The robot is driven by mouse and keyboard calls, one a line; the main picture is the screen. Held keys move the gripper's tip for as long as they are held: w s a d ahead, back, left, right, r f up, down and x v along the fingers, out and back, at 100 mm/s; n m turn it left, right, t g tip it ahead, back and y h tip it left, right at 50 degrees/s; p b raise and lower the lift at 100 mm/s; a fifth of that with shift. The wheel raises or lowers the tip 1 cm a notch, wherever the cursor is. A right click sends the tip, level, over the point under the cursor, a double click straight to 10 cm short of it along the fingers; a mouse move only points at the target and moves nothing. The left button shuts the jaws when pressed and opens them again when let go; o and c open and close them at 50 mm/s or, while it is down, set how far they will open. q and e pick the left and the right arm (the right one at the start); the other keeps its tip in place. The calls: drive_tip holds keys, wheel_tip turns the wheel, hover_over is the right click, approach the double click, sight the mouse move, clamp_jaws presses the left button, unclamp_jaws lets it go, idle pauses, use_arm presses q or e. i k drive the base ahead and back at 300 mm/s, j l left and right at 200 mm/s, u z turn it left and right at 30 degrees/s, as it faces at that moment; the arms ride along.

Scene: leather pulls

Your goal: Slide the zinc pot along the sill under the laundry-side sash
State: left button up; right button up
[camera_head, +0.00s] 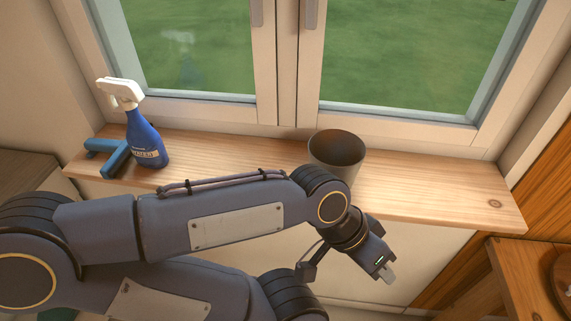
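The zinc pot (337,150) is a dark grey, open-topped round pot. It stands upright on the wooden sill (440,190), in front of the left part of the right-hand sash (400,50). My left arm passes in front of the sill, and its wrist joint hides a little of the pot's lower front. My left gripper (388,274) is below and to the right of the pot, in front of the sill's front edge, pointing down and apart from the pot. My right gripper is not in view.
A blue spray bottle (146,138) with a white head stands at the sill's left end, beside a blue-handled tool (112,155). The sill right of the pot is clear. Wooden furniture (520,285) stands at the lower right. Window handles (311,14) hang above the middle.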

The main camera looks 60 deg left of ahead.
sight(341, 152)
drive_tip(key=u, duration=1.9)
